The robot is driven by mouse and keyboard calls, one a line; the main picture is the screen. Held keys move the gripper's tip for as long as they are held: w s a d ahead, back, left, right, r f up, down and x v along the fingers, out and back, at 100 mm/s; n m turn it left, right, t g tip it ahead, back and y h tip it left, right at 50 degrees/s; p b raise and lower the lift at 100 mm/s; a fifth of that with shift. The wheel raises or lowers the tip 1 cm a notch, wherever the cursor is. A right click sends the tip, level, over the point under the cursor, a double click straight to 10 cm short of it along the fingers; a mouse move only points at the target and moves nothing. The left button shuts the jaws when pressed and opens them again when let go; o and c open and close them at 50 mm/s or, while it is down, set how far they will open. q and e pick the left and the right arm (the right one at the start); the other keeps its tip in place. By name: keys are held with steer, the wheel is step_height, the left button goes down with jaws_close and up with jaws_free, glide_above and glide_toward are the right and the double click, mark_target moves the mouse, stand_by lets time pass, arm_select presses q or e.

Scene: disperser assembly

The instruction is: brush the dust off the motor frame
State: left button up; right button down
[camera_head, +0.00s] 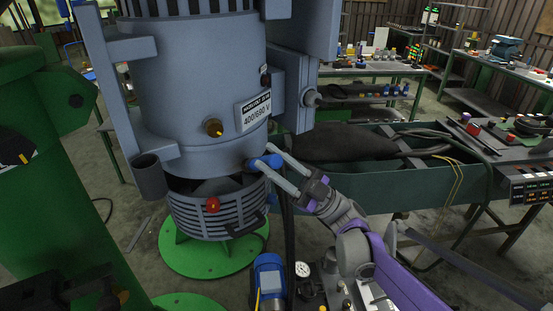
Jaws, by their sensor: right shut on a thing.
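The motor frame (200,90) is a large grey-blue upright cylinder with a nameplate reading 400/690 V. Its ribbed lower housing (215,212) has a red knob and stands above a round green base. My right gripper (268,162) is at the lower right side of the motor frame, shut on a small blue item (258,164). This looks like the handle of a brush; no bristles can be made out. The blue item is close against the lower rim, but I cannot tell if it touches. My left gripper cannot be made out.
A green column (60,200) stands close on the left. A dark green trough (430,180) with a black bundle lies behind my right arm. A small blue motor (269,280) and a gauge sit at the bottom middle. Cluttered benches (375,68) stand at the back.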

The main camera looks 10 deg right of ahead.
arm_select(q)
steer(key=shift+w+r+p, duration=0.3)
steer(key=shift+r+p, duration=0.1)
steer(key=shift+r, duration=0.3)
arm_select(e)
steer(key=s+a, duration=0.3)
steer(key=a, duration=0.2)
steer(key=shift+a, duration=0.4)
steer(key=shift+s, duration=0.15)
arm_select(q)
steer(key=shift+w+r+p, duration=0.35)
steer(key=shift+r+p, duration=0.05)
steer(key=shift+r, duration=0.25)
arm_select(e)
steer(key=shift+s+d, duration=0.45)
steer(key=shift+s, duration=0.4)
steer(key=shift+s+d, duration=0.5)
steer(key=shift+s, duration=0.4)
steer(key=shift+s+d, duration=0.45)
steer(key=shift+s, duration=0.4)
